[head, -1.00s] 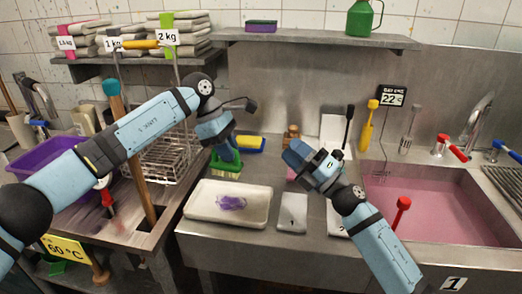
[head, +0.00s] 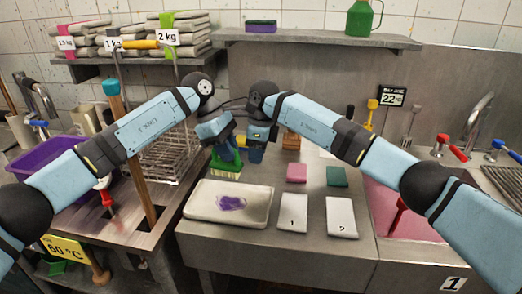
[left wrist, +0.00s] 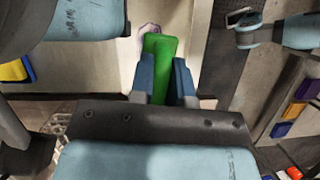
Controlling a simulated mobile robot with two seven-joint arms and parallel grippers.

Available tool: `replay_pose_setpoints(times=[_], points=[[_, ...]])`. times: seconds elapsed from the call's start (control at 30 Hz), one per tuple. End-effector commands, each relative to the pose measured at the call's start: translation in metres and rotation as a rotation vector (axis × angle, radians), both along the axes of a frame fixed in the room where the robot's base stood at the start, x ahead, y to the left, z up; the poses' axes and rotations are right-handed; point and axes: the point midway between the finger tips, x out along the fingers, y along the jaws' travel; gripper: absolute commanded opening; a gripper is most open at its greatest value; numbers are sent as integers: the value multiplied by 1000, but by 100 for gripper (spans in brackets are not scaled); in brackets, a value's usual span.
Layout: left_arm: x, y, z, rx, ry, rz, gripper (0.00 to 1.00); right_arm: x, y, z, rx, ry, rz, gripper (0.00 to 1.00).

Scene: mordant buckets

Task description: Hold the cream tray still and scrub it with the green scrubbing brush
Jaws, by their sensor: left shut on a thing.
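The cream tray (head: 200,208) lies flat on the steel counter with a purple smear (head: 231,203) on it. My left gripper (head: 226,150) is shut on the green scrubbing brush (head: 226,168), above the tray's back edge. In the left wrist view the green brush (left wrist: 160,62) sits between the two blue fingers, and part of the purple smear (left wrist: 149,31) shows beyond it. My right gripper (head: 256,152) hangs just right of the left one, behind the tray's back right corner and apart from it. Its finger gap cannot be made out.
Two pale plates (head: 293,214) marked with numbers lie right of the tray. Behind them are a pink block (head: 297,173) and a dark green block (head: 337,177). A wire rack (head: 165,155) stands left. The pink-filled sink (head: 425,222) is at the right.

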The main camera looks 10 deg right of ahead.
Motion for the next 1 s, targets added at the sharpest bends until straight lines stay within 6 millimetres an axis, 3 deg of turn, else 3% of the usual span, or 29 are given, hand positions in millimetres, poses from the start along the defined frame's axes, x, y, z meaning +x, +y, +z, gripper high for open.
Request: replay_pose_setpoints(times=[0.13, 0.27, 0.7, 1.0], points=[[0, 0, 0, 0, 0, 0, 0, 3, -10, 2, -108, 5, 14, 34], [0, 0, 0, 0, 0, 0, 0, 2, -12, -9, -123, 9, 15, 34], [0, 0, 0, 0, 0, 0, 0, 2, -11, -88, -118, 9, 14, 34], [0, 0, 0, 0, 0, 0, 0, 2, -11, -115, -117, 8, 15, 34]])
